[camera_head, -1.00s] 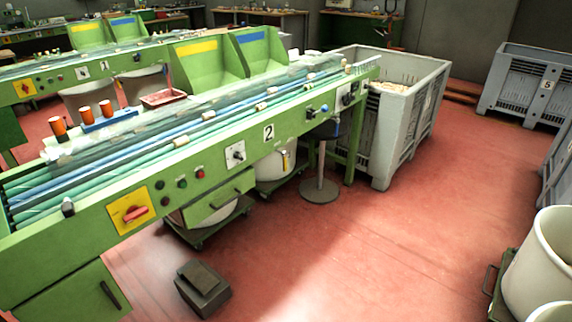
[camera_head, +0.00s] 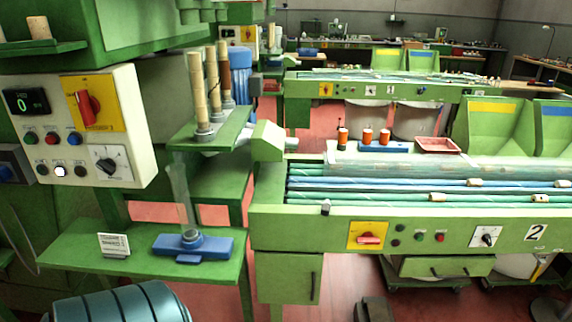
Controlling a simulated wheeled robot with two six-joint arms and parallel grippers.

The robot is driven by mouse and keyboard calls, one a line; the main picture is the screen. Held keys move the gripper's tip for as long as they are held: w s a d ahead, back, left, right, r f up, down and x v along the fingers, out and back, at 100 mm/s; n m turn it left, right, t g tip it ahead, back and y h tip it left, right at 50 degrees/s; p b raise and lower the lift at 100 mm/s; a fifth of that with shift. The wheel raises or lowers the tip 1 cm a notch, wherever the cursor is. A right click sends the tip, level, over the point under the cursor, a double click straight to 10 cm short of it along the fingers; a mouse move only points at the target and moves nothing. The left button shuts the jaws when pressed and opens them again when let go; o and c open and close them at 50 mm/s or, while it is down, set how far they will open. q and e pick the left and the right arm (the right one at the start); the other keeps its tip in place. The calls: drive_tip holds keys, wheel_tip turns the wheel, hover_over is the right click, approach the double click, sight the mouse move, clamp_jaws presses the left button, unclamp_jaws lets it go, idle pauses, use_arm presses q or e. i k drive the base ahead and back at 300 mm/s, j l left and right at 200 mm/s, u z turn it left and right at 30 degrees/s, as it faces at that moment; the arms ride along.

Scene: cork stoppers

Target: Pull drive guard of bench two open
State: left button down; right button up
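Bench two (camera_head: 400,225) is a long green bench with a black "2" on a white label at its front right. A green panel (camera_head: 285,278) with a dark upright handle (camera_head: 313,285) hangs under its left end and looks shut; it may be the drive guard, but no label shows. A green drawer front (camera_head: 440,267) with a dark handle sits further right under the bench. Neither of my grippers is in view.
A green machine with a control box (camera_head: 75,130) and a lower shelf (camera_head: 75,250) fills the left. A blue clamp base (camera_head: 192,247) stands on that shelf. A dark block (camera_head: 374,309) lies on the red floor before the bench.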

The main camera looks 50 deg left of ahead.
sight(281, 278)
drive_tip(key=u, duration=1.55)
